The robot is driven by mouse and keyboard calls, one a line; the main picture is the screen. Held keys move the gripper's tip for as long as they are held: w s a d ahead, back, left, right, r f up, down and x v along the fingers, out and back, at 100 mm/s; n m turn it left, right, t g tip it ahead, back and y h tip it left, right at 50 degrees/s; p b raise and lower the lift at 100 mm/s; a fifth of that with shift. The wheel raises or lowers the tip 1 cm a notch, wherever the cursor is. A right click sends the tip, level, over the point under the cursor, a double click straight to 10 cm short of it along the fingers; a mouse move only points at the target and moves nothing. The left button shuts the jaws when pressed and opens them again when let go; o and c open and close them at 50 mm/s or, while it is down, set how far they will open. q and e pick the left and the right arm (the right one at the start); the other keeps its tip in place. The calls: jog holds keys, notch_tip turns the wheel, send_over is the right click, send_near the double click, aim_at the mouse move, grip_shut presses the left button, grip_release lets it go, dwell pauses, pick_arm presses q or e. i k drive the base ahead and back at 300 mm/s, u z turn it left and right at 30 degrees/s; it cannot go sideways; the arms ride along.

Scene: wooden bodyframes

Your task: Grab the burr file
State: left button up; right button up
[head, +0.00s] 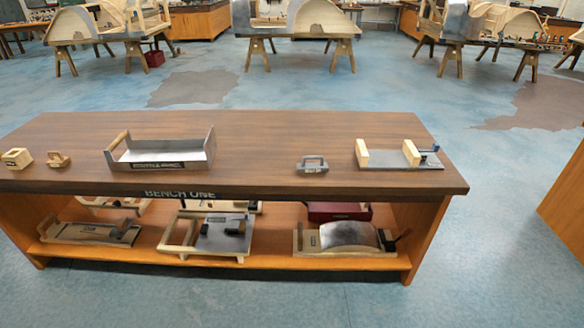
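No object in the head view carries a readable label naming it the burr file. A small grey block with a loop handle (312,164) and a small lettered plate stands right of the middle on the bench top, its lettering too small to read. A small wooden piece with a knob (59,160) and a pale wooden block (17,158) with a dark label sit at the left end. Neither of my grippers is in view.
The brown bench (255,135) carries a metal tray (160,152) with a wooden handle and a metal plate with wooden blocks (400,156). Several fixtures and a dark red box (339,212) fill the lower shelf. Bench top between tray and grey block is clear; open blue floor lies around.

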aim_at(322, 167)
jog(key=u, duration=0.4)
jog(key=k, duration=0.4)
jog(key=z, duration=0.75)
jog(key=i, duration=1.85)
jog(key=u, duration=0.75)
